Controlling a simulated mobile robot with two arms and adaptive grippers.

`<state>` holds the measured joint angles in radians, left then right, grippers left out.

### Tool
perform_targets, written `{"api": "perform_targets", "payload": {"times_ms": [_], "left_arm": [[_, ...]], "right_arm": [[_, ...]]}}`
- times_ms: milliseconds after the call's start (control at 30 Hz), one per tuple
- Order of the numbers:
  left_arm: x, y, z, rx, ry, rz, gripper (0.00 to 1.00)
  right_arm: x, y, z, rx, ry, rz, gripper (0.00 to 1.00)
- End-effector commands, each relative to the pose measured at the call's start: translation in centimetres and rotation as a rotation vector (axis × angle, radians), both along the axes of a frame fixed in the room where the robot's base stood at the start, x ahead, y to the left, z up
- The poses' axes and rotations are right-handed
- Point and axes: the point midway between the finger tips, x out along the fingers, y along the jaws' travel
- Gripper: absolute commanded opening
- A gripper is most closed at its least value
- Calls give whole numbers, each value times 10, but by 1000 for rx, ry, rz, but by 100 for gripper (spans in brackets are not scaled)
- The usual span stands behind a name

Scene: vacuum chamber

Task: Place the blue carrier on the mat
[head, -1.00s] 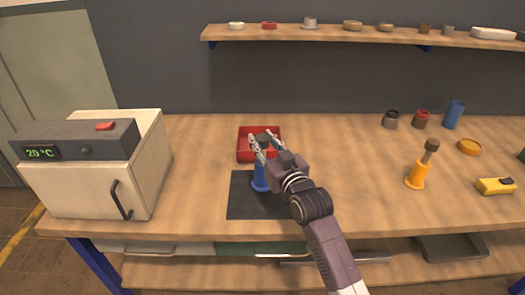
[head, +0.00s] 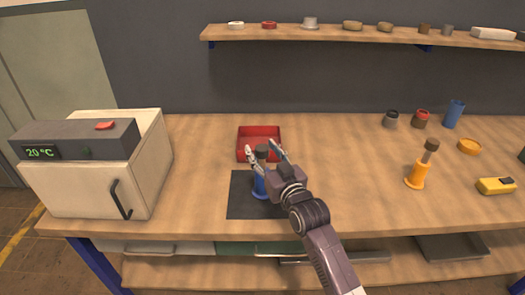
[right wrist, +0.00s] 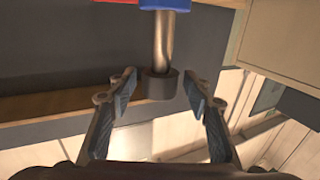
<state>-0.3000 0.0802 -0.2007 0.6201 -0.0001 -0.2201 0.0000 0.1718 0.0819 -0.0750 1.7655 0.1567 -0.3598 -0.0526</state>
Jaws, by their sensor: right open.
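The blue carrier (head: 259,188) stands upright on the dark mat (head: 238,207), towards its back half. It has a metal stem and a dark knob on top (head: 261,151). My right gripper (head: 263,154) is open, with its fingers on either side of the knob. In the right wrist view the knob (right wrist: 156,85) sits between the spread fingers (right wrist: 159,79), with a gap visible at each side. The carrier's blue body (right wrist: 165,4) shows at the top edge there. My left gripper is not in view.
A red tray (head: 259,134) lies right behind the mat. An orange carrier (head: 415,176) stands to the right, with a yellow device (head: 496,186) beyond it. A white oven (head: 90,180) stands at the left. The table between mat and orange carrier is clear apart from my arm.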

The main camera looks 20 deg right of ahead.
Motion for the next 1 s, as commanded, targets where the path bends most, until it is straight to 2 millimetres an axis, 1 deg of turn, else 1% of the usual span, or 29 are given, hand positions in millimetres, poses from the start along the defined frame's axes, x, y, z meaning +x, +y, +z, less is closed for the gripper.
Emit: {"api": "perform_targets", "payload": {"times_ms": [133,267,500,600,700,833,1000], "left_arm": [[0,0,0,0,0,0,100],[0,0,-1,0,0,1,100],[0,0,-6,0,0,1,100],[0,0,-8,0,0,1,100],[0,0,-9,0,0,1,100],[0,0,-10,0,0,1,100],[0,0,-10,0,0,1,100]], "right_arm": [[-3,0,2,0,0,0,46],[-19,-2,0,-1,1,0,46],[-70,-8,-1,0,2,0,46],[-89,-10,0,0,2,0,46],[-103,-12,0,-1,2,0,46],[-115,-14,1,-1,0,0,46],[-119,-14,2,0,0,0,46]]}}
